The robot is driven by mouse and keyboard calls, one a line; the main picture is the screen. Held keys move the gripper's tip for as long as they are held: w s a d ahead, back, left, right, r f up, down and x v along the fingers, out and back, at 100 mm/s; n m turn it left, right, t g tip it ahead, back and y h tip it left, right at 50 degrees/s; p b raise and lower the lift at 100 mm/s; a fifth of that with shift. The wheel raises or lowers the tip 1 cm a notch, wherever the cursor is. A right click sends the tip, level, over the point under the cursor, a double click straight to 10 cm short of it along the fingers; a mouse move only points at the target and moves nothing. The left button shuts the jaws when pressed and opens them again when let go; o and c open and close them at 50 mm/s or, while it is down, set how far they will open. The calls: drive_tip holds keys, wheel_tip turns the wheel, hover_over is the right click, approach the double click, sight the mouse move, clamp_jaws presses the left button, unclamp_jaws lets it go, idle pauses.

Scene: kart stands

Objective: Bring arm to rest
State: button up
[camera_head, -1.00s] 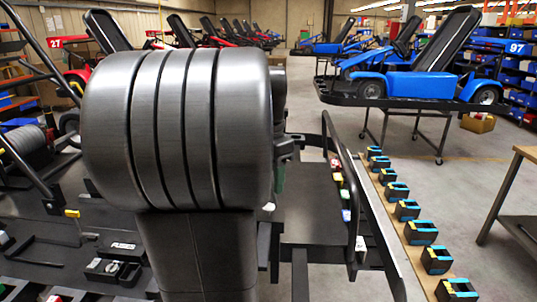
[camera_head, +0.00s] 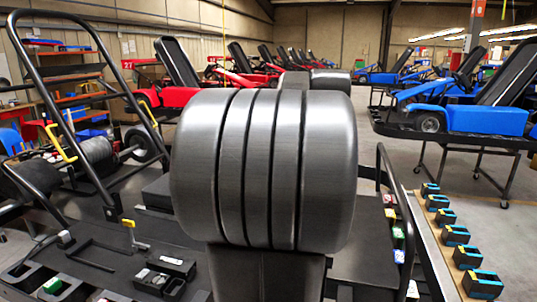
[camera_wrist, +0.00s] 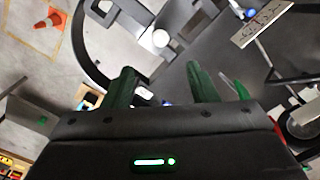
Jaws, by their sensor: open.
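My gripper (camera_wrist: 160,88) shows in the wrist view. Its two dark green fingers stand apart with nothing between them, above the black kart deck and a grey floor. In the head view my dark grey arm fills the middle and hides the gripper and part of the deck behind it.
The black kart deck (camera_head: 100,262) with tools in trays and a bent black tube frame (camera_head: 118,85) lies around my arm. A row of black and blue blocks (camera_head: 455,237) lines the right rail. Blue karts (camera_head: 487,120) stand behind. An orange cone (camera_wrist: 54,19) is on the floor.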

wheel_tip(320, 180, down, 13)
drive_tip(key=shift+f+b, duration=0.1)
drive_tip(key=shift+b, duration=0.25)
idle(0.3)
